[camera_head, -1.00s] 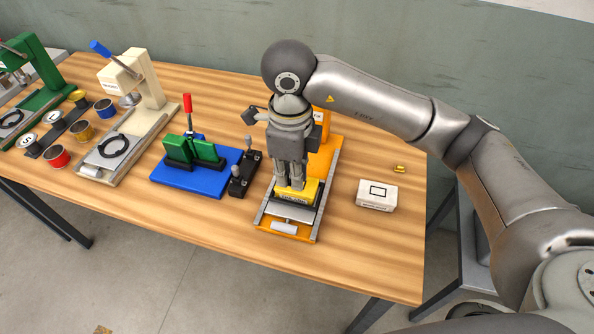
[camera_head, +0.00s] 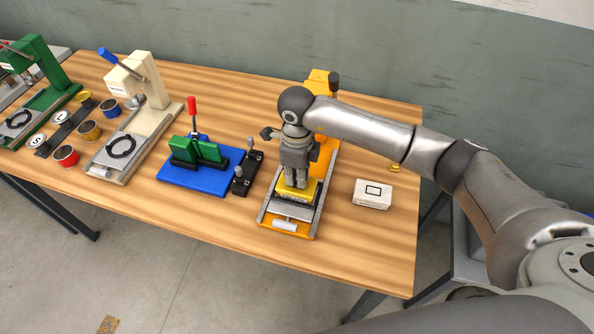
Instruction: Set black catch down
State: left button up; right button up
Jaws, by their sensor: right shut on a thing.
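My right gripper (camera_head: 295,181) hangs fingers-down over the orange press (camera_head: 318,145). It is shut on a yellow block (camera_head: 311,189) that sits low over the press's grey-railed slide; whether the block rests on it I cannot tell. A black piece with two upright grey-black knobs (camera_head: 241,184) lies between the blue-based fixture and the press, apart from my gripper. It may be the black catch, but I cannot be sure. My left gripper is not in view.
A blue base (camera_head: 185,186) carries green blocks and a red-handled lever. A white box (camera_head: 373,194) lies right of the press, with a small golden piece (camera_head: 394,167) beyond it. Cream (camera_head: 147,78) and green presses and several round tins stand left. The front right tabletop is clear.

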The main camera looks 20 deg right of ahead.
jog(key=shift+f, duration=0.2)
jog(key=o, duration=0.7)
jog(key=shift+r, duration=0.15)
jog(key=shift+r, duration=0.2)
jog(key=shift+r+b, duration=2.1)
jog(key=shift+r, duration=3.8)
